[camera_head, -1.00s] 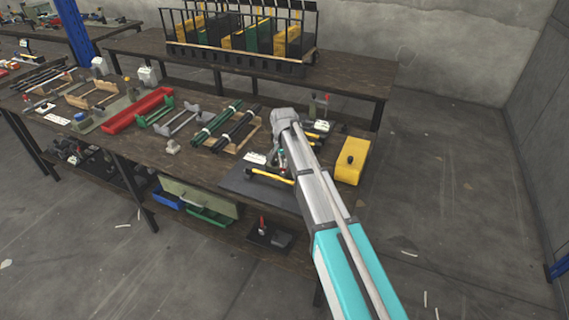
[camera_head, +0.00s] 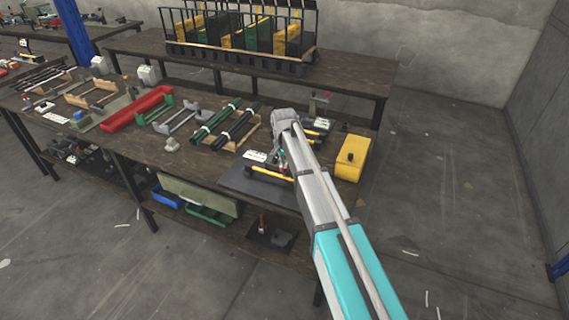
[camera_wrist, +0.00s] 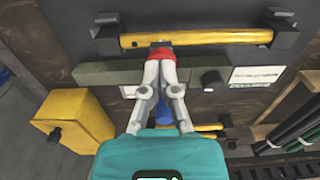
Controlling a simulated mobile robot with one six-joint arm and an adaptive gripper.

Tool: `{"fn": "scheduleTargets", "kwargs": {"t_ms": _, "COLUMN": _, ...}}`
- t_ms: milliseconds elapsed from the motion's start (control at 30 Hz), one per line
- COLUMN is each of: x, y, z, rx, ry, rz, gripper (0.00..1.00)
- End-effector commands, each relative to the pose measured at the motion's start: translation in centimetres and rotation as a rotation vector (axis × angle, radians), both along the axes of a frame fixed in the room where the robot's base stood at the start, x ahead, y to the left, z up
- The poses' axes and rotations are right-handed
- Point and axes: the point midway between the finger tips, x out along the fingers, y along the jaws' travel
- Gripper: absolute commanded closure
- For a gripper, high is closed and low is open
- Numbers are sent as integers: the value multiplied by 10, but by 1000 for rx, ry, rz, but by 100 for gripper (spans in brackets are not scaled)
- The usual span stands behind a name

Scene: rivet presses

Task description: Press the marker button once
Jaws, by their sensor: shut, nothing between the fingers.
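My gripper (camera_wrist: 160,58) points at the bench fixture in the wrist view, its two pale fingers brought together. Red shows right at the fingertips, against a small dark block; I cannot tell whether it is the tips or a part under them. A blue cylindrical part (camera_wrist: 162,110) shows between the fingers. A grey-green bar (camera_wrist: 110,75) runs across behind the fingers, with a white label (camera_wrist: 258,77) and a black knob (camera_wrist: 212,82) at its right. I cannot tell which part is the marker button. In the head view my arm hides most of the fixture.
A yellow-handled bar (camera_wrist: 215,37) lies just beyond the fingertips. A yellow box (camera_head: 352,158) stands at the bench's right end. Green rods (camera_head: 217,124) and a red tray (camera_head: 138,108) lie to the left. A rack (camera_head: 240,55) stands on the rear bench.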

Motion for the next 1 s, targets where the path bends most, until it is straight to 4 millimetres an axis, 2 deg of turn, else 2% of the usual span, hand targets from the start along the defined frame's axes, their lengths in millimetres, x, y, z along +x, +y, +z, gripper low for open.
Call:
{"fn": "scheduleTargets", "kwargs": {"t_ms": 33, "x": -5, "y": 1, "z": 1, "rx": 1, "ry": 9, "rz": 2, "gripper": 100}}
{"fn": "scheduleTargets", "kwargs": {"t_ms": 1000, "x": -3, "y": -1, "z": 79, "rx": 1, "ry": -5, "rz": 0, "gripper": 100}}
